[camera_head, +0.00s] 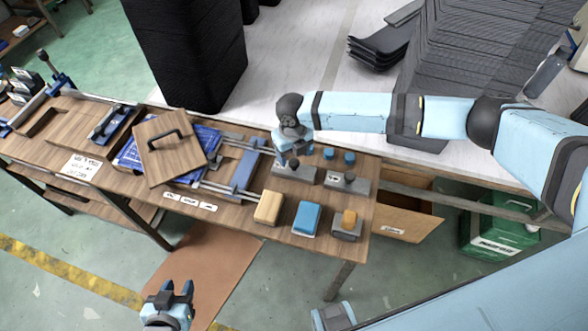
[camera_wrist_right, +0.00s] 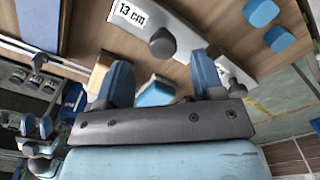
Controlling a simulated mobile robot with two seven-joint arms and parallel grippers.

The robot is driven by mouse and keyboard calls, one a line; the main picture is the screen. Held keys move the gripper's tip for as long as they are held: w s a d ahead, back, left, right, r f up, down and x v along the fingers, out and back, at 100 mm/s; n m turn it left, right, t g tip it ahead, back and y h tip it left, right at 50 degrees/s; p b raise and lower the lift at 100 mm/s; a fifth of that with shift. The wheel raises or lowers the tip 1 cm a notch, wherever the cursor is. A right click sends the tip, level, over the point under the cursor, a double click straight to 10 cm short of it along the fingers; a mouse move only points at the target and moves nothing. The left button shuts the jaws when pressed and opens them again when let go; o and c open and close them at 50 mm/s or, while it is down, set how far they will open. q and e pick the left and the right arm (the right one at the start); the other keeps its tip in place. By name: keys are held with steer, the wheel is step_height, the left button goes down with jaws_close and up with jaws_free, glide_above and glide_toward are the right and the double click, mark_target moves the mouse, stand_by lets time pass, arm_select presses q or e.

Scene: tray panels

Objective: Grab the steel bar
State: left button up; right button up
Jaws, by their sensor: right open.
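Two grey steel bars with dark round knobs lie on the wooden table: the left bar (camera_head: 297,173) and the right bar (camera_head: 356,184). In the right wrist view, a bar labelled "13 cm" (camera_wrist_right: 185,38) has its knob (camera_wrist_right: 162,43) in line with the gap between my fingers. My right gripper (camera_head: 284,158) is open just over the left bar; it also shows in the wrist view (camera_wrist_right: 163,70). I cannot tell whether it touches the knob. My left gripper (camera_head: 176,289) is open and empty, below the table's front edge in the picture.
Two blue pegs (camera_head: 349,157) stand behind the bars. A tan block (camera_head: 268,207), a blue block (camera_head: 306,218) and an orange-topped block (camera_head: 348,219) sit in front. A wooden panel with a handle (camera_head: 167,165) lies left. A tall black stack (camera_head: 190,50) stands behind.

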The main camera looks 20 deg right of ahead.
mark_target(294, 162)
step_height(294, 162, down, 5)
steer(key=shift+d+r+p, duration=0.1)
steer(key=shift+d+p, duration=0.05)
steer(key=shift+p, duration=0.15)
jaws_close()
steer(key=shift+r, duration=0.1)
